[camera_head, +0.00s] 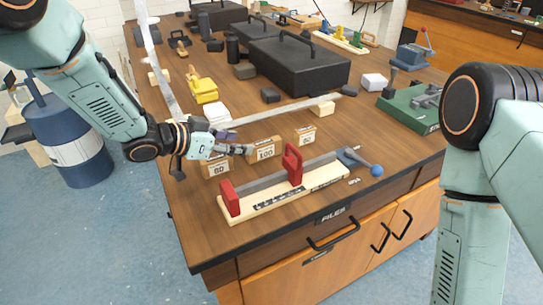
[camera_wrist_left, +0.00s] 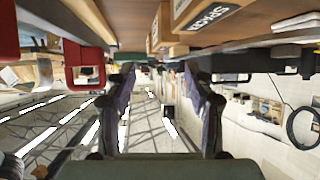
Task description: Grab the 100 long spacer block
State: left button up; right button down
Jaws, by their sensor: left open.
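The 100 spacer block (camera_head: 265,150) is a tan wooden block with a white "100" label, standing on the wooden bench between two similar blocks. My left gripper (camera_head: 237,149) is open and empty, just left of the 100 block, with its fingers pointing right towards it. In the left wrist view, the open fingers (camera_wrist_left: 168,100) have nothing between them. A wooden block marked "SPACER" (camera_wrist_left: 212,14) shows at the top there, its number unreadable. My right arm is at the right of the head view, its gripper out of frame.
The block marked 60 (camera_head: 216,167) stands left, below my left gripper; a smaller spacer block (camera_head: 306,135) stands right. A wooden fixture with red clamps (camera_head: 290,190) lies in front. A white block (camera_head: 217,113) and a large black case (camera_head: 300,67) are behind.

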aim_at(263, 142)
pick_arm(q)
jog(key=shift+w+d+f, duration=0.2)
jog(key=shift+w+d, duration=0.05)
jog(key=shift+d, duration=0.05)
jog(key=shift+w+d+f, duration=0.1)
jog(key=shift+w+f, duration=0.05)
jog(key=shift+w, duration=0.1)
jog(key=shift+w+f, duration=0.35)
jog(key=shift+f, duration=0.05)
jog(key=x, duration=0.5)
jog(key=shift+w+d+r, duration=0.1)
jog(key=shift+w+d, duration=0.1)
jog(key=shift+d, duration=0.25)
jog(key=shift+a, duration=0.15)
jog(key=shift+s+a, duration=0.1)
jog(key=shift+a, duration=0.2)
jog(key=shift+d, duration=0.45)
jog(key=c, duration=0.4)
jog(key=shift+a, duration=0.15)
jog(key=c, duration=0.3)
jog(key=shift+a, duration=0.2)
jog(key=c, duration=0.3)
jog(key=shift+d+r, duration=0.1)
jog(key=shift+d, duration=0.05)
grip_shut()
